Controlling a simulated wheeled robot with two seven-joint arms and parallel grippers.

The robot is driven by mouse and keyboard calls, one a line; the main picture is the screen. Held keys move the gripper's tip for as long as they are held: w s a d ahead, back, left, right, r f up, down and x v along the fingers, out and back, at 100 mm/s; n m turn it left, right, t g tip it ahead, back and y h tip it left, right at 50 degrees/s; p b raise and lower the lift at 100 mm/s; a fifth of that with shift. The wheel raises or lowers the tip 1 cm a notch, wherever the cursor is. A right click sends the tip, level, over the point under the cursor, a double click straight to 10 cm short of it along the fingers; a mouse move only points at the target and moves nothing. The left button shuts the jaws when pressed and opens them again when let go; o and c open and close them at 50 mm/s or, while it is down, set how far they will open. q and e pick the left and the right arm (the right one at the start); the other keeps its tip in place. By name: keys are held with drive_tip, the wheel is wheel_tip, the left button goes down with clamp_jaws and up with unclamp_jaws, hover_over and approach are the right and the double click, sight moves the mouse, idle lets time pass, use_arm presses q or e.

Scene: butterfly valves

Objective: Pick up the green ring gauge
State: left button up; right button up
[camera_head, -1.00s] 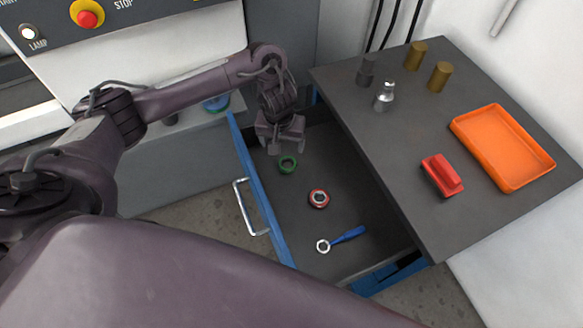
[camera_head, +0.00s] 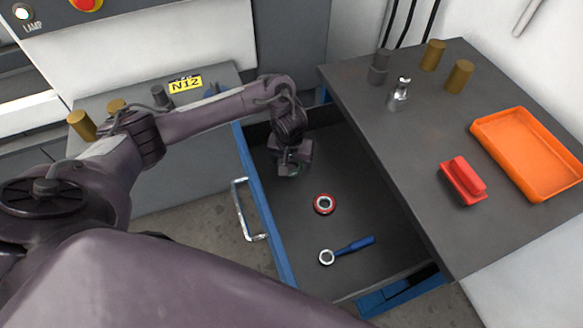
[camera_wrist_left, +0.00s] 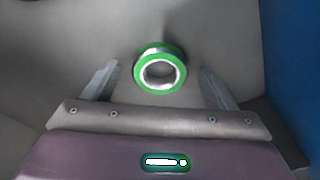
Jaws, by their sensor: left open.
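The green ring gauge (camera_wrist_left: 160,68) shows in the left wrist view as a green ring with a bright metal bore, lying on the grey drawer floor. It sits between the lines of the two fingers, near their tips, with a gap on each side. In the head view my left gripper (camera_head: 290,170) is down inside the open drawer (camera_head: 320,250) and hides nearly all of the ring. My left gripper is open and holds nothing. My right gripper is not in view.
A red ring gauge (camera_head: 324,204) and a blue-handled tool (camera_head: 350,247) lie nearer in the drawer. The blue drawer front (camera_head: 262,200) stands close on the left. The bench top (camera_head: 420,140) with an orange tray (camera_head: 530,150) and a red block (camera_head: 463,181) overhangs on the right.

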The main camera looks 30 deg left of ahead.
use_arm(q)
drive_tip(key=c, duration=1.3)
